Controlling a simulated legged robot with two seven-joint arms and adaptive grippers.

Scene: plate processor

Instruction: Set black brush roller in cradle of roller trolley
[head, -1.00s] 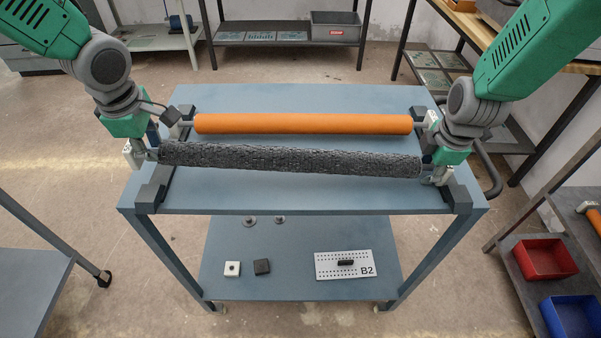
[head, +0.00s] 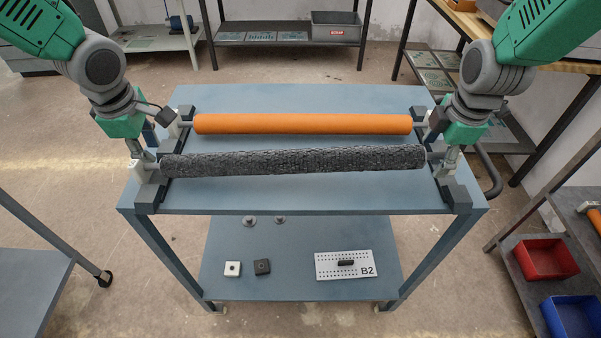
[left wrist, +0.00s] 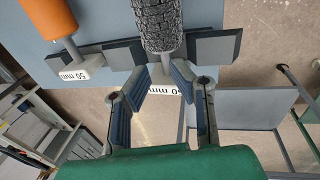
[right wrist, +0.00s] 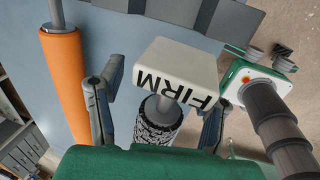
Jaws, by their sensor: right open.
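The black brush roller (head: 292,161) lies across the front of the blue trolley (head: 300,196), its right end slightly higher in the picture. My left gripper (head: 146,166) is shut on its left end journal; the left wrist view shows the fingers (left wrist: 164,78) closing in around the short shaft under the bristles (left wrist: 158,22). My right gripper (head: 444,165) is open at the right end. In the right wrist view its fingers (right wrist: 158,112) stand wide apart, with a white block marked FIRM (right wrist: 175,72) and the roller end (right wrist: 158,124) between them. Whether the ends touch the cradle is hidden.
An orange roller (head: 300,124) lies parallel behind the black one. Dark cradle blocks (head: 457,198) stand at the trolley's sides. The lower shelf (head: 300,240) holds a B2 plate (head: 344,265) and small blocks. Red (head: 543,259) and blue bins are at right.

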